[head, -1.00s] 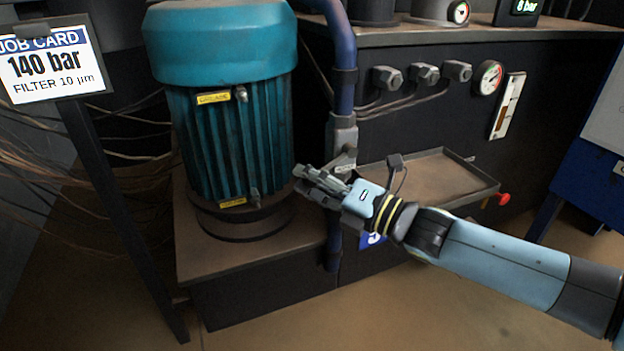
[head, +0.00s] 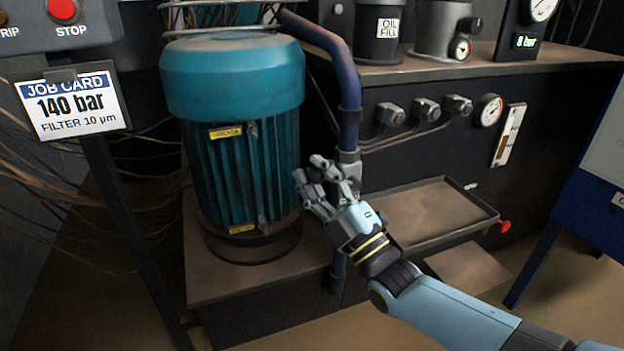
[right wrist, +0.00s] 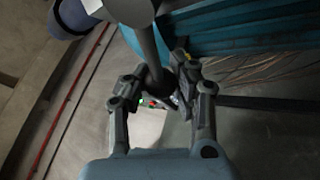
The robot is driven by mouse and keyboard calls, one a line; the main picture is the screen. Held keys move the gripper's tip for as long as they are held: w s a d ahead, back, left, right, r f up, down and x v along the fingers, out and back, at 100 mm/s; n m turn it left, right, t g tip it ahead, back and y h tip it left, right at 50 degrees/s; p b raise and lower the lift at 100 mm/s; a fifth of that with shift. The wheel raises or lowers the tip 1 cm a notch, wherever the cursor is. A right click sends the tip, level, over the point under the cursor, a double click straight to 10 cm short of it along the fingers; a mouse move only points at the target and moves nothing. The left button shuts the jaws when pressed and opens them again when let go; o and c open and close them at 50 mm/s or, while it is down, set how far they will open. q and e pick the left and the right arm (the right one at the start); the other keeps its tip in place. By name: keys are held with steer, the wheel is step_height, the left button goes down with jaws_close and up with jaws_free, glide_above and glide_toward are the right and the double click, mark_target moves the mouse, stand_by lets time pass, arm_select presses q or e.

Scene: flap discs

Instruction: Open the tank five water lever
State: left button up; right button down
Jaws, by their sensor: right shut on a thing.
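A grey valve body (head: 348,162) sits on the dark blue pipe (head: 349,65) beside the teal motor. My right gripper (head: 322,178) is at this valve, just right of the motor (head: 245,150). In the right wrist view a grey lever (right wrist: 151,48) runs down from a round hub to a dark end between the fingers of my right gripper (right wrist: 155,92). The gripper is shut on the lever. In the head view the fingers mostly hide the lever. No tank number label is readable at the valve. My left gripper is not in view.
The motor stands close on the left of the gripper. A shallow tray (head: 486,207) and a red knob (head: 504,227) are to the right. A job card (head: 70,103) hangs at the left. Floor is open in front.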

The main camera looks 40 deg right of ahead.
steer(key=m+h, duration=0.1)
steer(key=r+m+h+p, duration=0.1)
steer(key=m, duration=0.1)
steer(key=d+m+h, duration=0.1)
steer(key=shift+s+r+m+t, duration=0.2)
steer(key=shift+r+m+t, duration=0.1)
steer(key=shift+r+m, duration=0.1)
steer(key=m+h, duration=0.2)
steer(key=d+m+p, duration=0.1)
steer(key=shift+s+r+h, duration=0.15)
steer(key=shift+r+h, duration=0.2)
steer(key=shift+h, duration=0.05)
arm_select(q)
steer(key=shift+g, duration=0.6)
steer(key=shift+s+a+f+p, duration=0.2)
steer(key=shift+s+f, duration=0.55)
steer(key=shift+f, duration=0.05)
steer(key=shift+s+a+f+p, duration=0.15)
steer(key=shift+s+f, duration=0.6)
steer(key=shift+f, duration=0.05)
arm_select(e)
steer(key=shift+s+d+r+m+h, duration=0.1)
steer(key=shift+d+m+h, duration=0.1)
steer(key=shift+m+h, duration=0.4)
steer(key=shift+s+d+m+h, duration=0.1)
steer(key=shift+d+m+h, duration=0.15)
steer(key=shift+m, duration=0.55)
